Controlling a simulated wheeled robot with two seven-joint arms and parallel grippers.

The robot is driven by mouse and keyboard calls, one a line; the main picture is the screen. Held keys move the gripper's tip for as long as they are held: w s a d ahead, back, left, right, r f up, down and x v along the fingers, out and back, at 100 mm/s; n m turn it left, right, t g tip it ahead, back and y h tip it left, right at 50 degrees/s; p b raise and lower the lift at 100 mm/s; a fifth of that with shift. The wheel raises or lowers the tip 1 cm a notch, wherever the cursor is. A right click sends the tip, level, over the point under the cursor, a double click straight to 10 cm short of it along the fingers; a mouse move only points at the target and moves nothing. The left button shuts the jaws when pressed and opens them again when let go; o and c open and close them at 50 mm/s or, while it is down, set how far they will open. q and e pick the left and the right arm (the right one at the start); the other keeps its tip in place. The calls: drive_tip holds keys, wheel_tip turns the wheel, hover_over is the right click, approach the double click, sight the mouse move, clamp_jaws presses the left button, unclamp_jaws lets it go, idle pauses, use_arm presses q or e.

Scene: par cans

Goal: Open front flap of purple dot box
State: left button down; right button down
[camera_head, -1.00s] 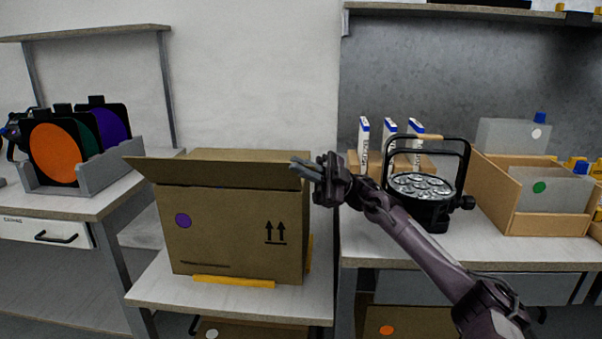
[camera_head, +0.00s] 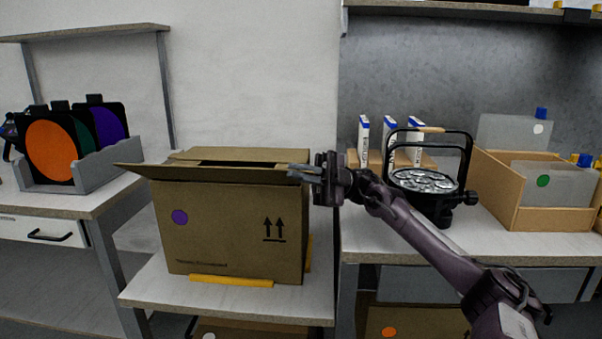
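The brown cardboard box with the purple dot (camera_head: 180,217) stands on a low table, its dotted front facing me. Its front flap (camera_head: 215,176) slants up and outward toward me from the top front edge, its left corner jutting past the box. A dark gap shows behind the flap, into the box. My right gripper (camera_head: 300,172) is at the flap's right end, its fingers pointing left and close together, looking shut. I see nothing held between them; whether they touch the flap is hard to tell. My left gripper is not in view.
A black par can (camera_head: 423,184) stands close behind my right arm on the right bench. A wooden crate (camera_head: 515,217) is further right. A grey rack (camera_head: 95,173) with coloured filters is at left. A yellow strip (camera_head: 231,281) lies at the box's front base.

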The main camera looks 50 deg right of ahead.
drive_tip(key=c, duration=1.6)
unclamp_jaws()
drive_tip(key=shift+c, duration=0.2)
